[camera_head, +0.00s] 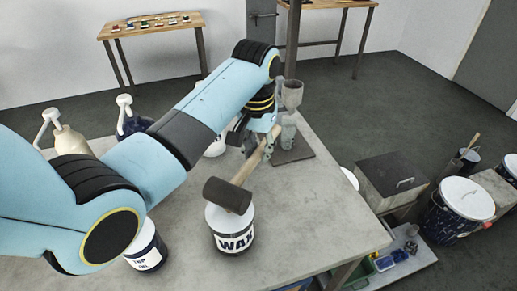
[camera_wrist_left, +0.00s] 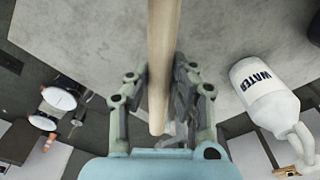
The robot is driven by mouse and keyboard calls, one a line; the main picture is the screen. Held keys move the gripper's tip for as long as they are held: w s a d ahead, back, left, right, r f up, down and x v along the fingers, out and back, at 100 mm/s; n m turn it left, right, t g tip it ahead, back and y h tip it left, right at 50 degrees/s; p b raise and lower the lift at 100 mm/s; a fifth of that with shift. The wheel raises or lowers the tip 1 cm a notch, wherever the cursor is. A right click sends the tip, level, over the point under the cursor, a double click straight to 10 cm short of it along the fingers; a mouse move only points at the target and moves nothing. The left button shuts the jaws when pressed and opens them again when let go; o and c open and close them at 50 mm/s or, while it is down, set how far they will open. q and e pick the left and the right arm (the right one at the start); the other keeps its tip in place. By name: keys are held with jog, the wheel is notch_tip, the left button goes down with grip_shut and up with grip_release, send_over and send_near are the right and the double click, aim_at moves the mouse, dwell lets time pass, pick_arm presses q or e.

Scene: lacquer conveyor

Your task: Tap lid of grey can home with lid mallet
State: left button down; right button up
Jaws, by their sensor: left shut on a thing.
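My left gripper (camera_head: 264,146) is shut on the wooden handle of the lid mallet (camera_head: 228,194). The handle also runs between the fingers in the left wrist view (camera_wrist_left: 163,60). The mallet's dark head is over the top of a pale can labelled WAX (camera_head: 233,240) and hides much of its lid. I cannot tell whether the head touches the lid, or whether this is the grey can. Another can with a dark-lettered label (camera_head: 148,255) stands to the left, partly behind my arm. My right gripper is not in view.
A stand with a cup (camera_head: 291,95) is close behind my gripper. Jugs (camera_head: 70,140) stand at the left. The table's right part (camera_head: 335,215) is clear; buckets (camera_head: 460,205) stand beyond its edge.

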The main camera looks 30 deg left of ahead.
pick_arm(q)
jog(key=shift+r, duration=4.05)
jog(key=shift+f, duration=0.1)
